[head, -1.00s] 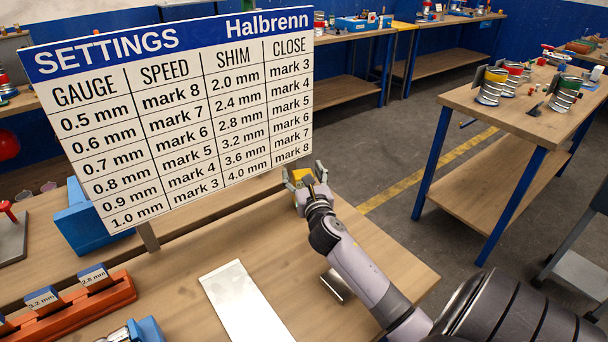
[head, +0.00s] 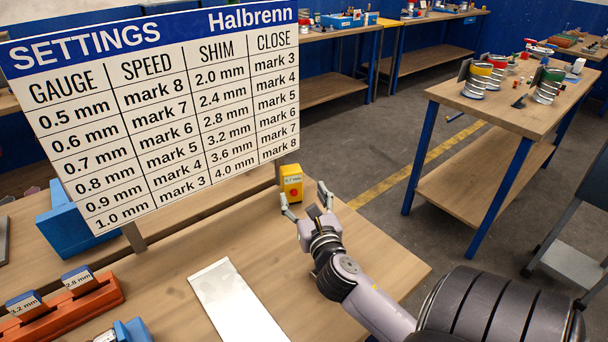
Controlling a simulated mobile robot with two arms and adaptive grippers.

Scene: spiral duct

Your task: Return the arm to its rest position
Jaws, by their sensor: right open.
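My right arm reaches in from the lower right over the workbench (head: 345,250). Its gripper (head: 306,200) is open and empty, with its two fingers spread apart. A yellow block (head: 291,178) with a red round button and a small display stands on the bench just beyond the left fingertip. It appears apart from the fingers. My left gripper is not in view.
A settings board (head: 160,120) stands at the back of the bench. An orange rack (head: 70,310) with shim blocks is at lower left. Another table (head: 480,115) with spiral ducts stands right.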

